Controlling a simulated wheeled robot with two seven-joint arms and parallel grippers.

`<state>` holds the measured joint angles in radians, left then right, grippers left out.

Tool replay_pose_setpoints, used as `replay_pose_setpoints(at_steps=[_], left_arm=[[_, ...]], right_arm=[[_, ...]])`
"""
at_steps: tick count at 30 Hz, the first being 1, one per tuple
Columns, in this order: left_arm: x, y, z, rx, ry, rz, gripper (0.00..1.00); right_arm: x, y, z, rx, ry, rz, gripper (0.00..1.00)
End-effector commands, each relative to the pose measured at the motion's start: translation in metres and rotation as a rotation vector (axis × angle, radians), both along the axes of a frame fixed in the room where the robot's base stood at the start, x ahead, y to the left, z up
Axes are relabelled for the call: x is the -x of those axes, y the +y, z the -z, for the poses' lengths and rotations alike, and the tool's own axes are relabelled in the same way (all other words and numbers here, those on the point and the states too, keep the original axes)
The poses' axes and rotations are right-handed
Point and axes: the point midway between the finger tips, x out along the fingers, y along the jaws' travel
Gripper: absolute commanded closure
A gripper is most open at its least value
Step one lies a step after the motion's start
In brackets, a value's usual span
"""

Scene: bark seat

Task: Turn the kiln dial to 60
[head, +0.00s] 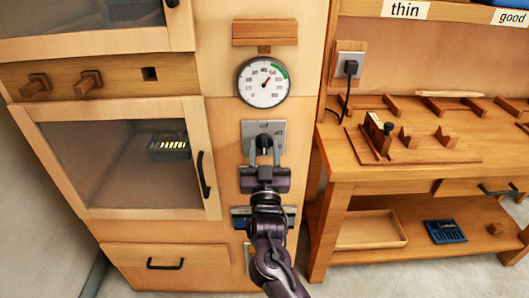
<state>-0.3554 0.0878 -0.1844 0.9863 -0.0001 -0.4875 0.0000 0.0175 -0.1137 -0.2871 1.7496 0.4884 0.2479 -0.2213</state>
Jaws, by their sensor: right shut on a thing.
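The kiln dial is a small black knob (264,140) on a grey plate (280,130) fixed to the wooden kiln front. My right gripper (264,148) reaches up from below and is shut on the knob, one finger on each side. The gripper hides part of the knob and the lower plate. The plate's markings are too small to read. A round white gauge (262,92) sits above, with a green arc at its upper right. Its red needle points up and slightly right; the exact reading is unclear. My left gripper is not in view.
A glass-fronted kiln door (130,165) with a black handle (204,175) is closed at left. A wooden workbench (350,172) with tools stands at right. A black plug (351,68) sits in a wall socket. A blue-grey panel (240,214) lies partly behind my arm.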

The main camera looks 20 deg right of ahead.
Motion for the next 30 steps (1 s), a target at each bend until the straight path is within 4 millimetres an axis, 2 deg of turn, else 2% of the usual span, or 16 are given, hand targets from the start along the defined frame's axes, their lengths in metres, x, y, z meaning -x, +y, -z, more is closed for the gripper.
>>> replay_pose_setpoints(at_steps=[15, 16, 21, 30], left_arm=[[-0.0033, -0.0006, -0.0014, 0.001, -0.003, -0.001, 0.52], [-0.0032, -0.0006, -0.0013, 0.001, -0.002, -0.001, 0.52], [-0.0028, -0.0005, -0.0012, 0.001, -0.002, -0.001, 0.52], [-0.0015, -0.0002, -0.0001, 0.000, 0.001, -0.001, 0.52]], right_arm=[[-0.0003, 0.0002, 0.0007, -0.022, -0.004, -0.001, 0.84], [-0.0002, 0.0002, 0.0006, -0.022, -0.004, -0.001, 0.60], [-0.0002, 0.0003, 0.0005, -0.021, -0.005, 0.000, 0.40], [0.0024, 0.0010, 0.0019, -0.020, -0.005, -0.001, 0.40]])
